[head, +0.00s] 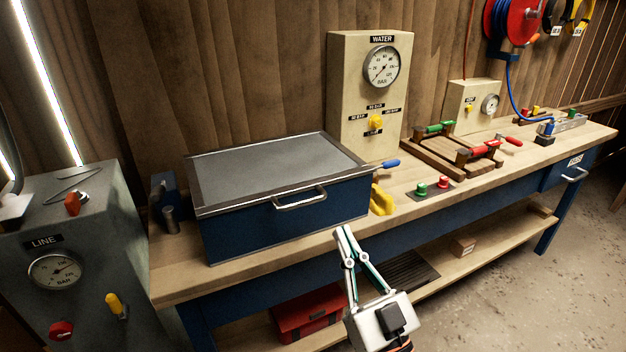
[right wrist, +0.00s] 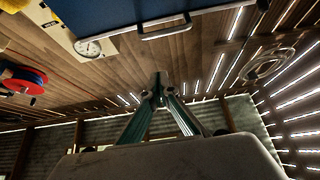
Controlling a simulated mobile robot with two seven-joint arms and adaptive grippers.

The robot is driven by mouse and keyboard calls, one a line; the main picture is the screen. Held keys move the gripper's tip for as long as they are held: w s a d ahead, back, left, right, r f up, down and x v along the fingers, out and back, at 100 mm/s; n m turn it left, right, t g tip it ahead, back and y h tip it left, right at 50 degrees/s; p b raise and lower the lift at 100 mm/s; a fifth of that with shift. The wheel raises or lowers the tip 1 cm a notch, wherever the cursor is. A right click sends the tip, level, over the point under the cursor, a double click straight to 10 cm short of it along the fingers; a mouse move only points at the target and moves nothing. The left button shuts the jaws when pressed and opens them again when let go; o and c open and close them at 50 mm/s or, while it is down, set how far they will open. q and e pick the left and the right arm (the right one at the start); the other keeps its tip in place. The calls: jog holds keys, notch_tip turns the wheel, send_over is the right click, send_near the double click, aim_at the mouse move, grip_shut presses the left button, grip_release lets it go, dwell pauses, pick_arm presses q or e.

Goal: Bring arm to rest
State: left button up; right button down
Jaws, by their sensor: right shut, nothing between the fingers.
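My right gripper (head: 343,232) is in the head view at the lower middle, in front of the workbench's front edge. Its fingers point up in the picture and meet at the tips, with nothing between them. In the right wrist view the shut fingertips (right wrist: 158,88) stand in front of the wooden wall and touch nothing that I can see. My left gripper is not in view.
A blue box (head: 290,222) with a grey lid and handle sits on the workbench (head: 300,258). A water gauge panel (head: 350,90), a yellow item (head: 381,200), and red and green buttons (head: 443,181) stand nearby. A grey line unit (head: 85,235) is at left; open floor (head: 500,290) lies right.

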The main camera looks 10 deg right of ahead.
jog(key=s+d+f+g+h+p, duration=0.1)
jog(key=s+d+f+g+h, duration=0.15)
jog(key=f, duration=0.75)
jog(key=s+d+f+g+h+p, duration=0.15)
jog(key=f+g, duration=0.25)
jog(key=f, duration=0.6)
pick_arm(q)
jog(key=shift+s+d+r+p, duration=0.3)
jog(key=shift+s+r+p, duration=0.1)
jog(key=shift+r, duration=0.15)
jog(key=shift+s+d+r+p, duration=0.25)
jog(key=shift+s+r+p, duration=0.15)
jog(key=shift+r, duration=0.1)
pick_arm(e)
jog(key=s+d+f+g, duration=0.2)
jog(key=s+f+g, duration=0.1)
jog(key=s+f, duration=0.3)
jog(key=s+d+f+g+h, duration=0.1)
jog(key=s+d+f+g, duration=0.1)
jog(key=s+f, duration=0.5)
notch_tip(320, 180, down, 4)
jog(key=shift+d+r+n+g, duration=0.15)
jog(key=shift+n+g, duration=0.25)
jog(key=shift+g, duration=0.35)
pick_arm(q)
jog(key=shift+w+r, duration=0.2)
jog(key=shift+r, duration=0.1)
